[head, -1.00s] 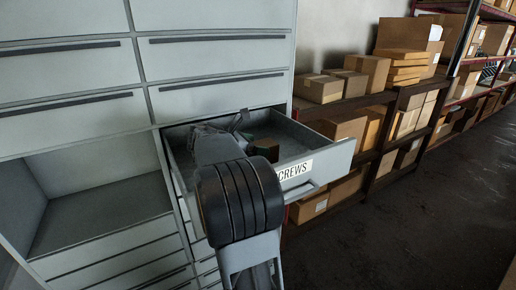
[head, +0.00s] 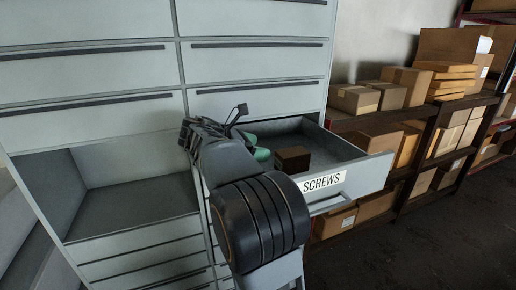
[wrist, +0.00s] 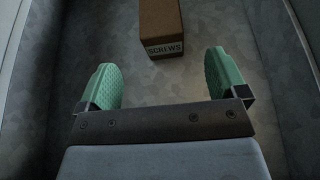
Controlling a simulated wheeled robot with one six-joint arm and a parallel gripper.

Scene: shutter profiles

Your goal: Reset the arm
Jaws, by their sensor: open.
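My gripper (wrist: 162,82) is open, with its two green fingers apart and nothing between them in the wrist view. In the head view my gripper (head: 258,147) is mostly hidden behind my own arm, with some green showing by the open drawer. A small brown box (head: 293,158) stands inside the drawer. In the wrist view the box (wrist: 160,22), marked SCREWS, lies beyond the fingertips, apart from them. The open drawer (head: 372,172) has a white SCREWS label on its front.
The grey cabinet (head: 95,85) has several shut drawers and an open empty compartment (head: 130,200) at left. Shelves with cardboard boxes (head: 355,98) stand at right. Dark floor (head: 440,235) is clear at lower right.

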